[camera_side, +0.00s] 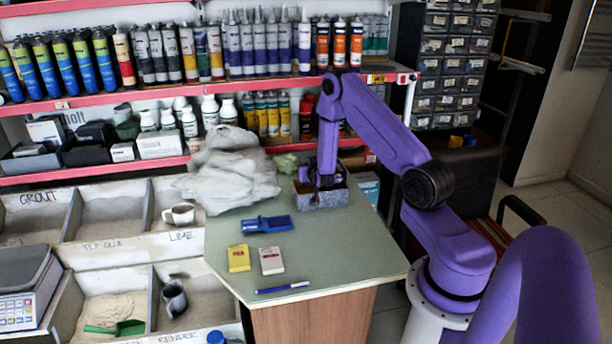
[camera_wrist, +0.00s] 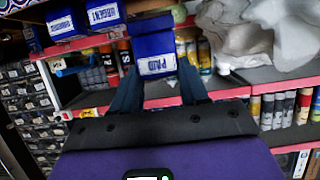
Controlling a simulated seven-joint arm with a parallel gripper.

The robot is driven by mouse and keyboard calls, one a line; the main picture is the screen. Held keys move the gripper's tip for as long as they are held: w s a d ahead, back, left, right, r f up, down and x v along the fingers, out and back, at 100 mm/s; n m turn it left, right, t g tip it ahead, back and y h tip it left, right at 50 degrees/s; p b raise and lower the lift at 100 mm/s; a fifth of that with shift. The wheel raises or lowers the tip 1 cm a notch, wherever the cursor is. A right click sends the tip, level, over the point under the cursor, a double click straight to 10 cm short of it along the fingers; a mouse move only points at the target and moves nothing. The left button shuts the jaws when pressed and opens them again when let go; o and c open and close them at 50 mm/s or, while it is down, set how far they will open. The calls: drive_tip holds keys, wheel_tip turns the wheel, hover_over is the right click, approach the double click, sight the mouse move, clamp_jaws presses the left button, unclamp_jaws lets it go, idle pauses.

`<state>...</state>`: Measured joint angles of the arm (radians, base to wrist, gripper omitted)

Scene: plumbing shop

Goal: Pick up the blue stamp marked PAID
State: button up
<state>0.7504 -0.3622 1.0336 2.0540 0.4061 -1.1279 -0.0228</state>
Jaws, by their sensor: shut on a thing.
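The blue stamp marked PAID (camera_wrist: 154,45) shows in the wrist view, with its white label facing the camera. My gripper (camera_wrist: 157,75) is shut on it, one dark finger on each side. Two other blue stamps, one marked URGENT (camera_wrist: 103,14) and one with a label too small to read surely (camera_wrist: 62,24), are to its upper left, apart from my fingers. In the side view my gripper (camera_side: 324,180) points down at a grey box (camera_side: 322,199) at the back of the table. I cannot make out the PAID stamp there.
The green table (camera_side: 225,228) also bears a blue object (camera_side: 267,223), a yellow packet (camera_side: 238,258), a white-and-red packet (camera_side: 271,260) and a blue pen (camera_side: 283,287). A crumpled pale bag (camera_side: 232,178) lies left of the box. Stocked shelves stand close behind.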

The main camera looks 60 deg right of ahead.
drive_tip(key=s+d+r+v, duration=0.1)
drive_tip(key=d+r+v, duration=0.1)
drive_tip(key=v, duration=1)
drive_tip(key=shift+s, duration=0.2)
